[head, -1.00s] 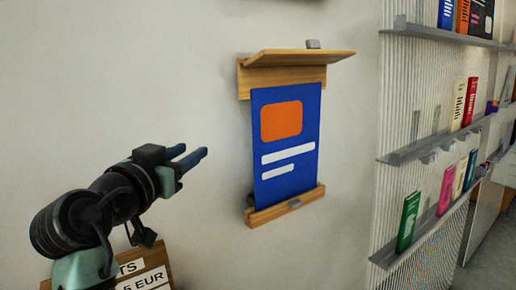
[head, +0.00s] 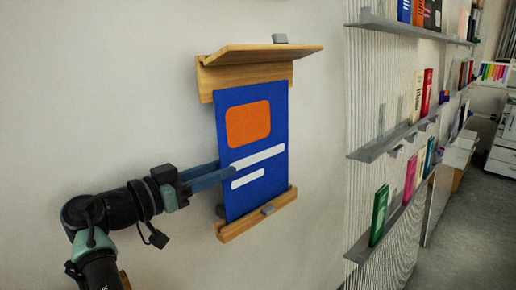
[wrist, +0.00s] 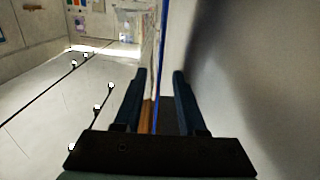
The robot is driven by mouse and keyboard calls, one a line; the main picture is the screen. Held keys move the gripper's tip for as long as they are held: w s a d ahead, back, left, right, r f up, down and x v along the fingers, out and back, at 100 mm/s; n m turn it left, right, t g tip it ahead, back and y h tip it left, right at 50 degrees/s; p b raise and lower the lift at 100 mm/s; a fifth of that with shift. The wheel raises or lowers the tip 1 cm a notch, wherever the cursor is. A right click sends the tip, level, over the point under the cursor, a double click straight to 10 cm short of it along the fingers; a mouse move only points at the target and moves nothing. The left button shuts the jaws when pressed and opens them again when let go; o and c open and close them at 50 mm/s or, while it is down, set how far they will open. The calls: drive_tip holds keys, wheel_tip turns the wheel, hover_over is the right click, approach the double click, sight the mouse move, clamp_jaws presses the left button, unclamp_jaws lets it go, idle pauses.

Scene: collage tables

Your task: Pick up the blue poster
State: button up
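The blue poster (head: 253,190), with an orange block and two white bars, stands upright in a wooden wall holder (head: 240,75). Its foot is at the holder's lower ledge (head: 262,222). My gripper (head: 228,172) reaches the poster's left edge from the left. In the wrist view the poster is a thin blue edge-on strip (wrist: 161,50) between the two spread fingers of my gripper (wrist: 159,80). There is a gap on both sides, so the gripper is open and not clamped on it. The far fingertip is partly hidden in the head view.
Grey shelves (head: 400,136) with several books stand to the right. The wall left of the poster is bare.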

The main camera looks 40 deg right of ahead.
sight(239, 178)
drive_tip(key=d, duration=0.1)
drive_tip(key=d+p, duration=0.1)
drive_tip(key=d, duration=0.1)
drive_tip(key=d+p, duration=0.1)
drive_tip(key=d, duration=0.1)
drive_tip(key=shift+w+r, duration=0.15)
drive_tip(key=shift+w, duration=0.15)
drive_tip(key=shift+d, duration=0.3)
clamp_jaws()
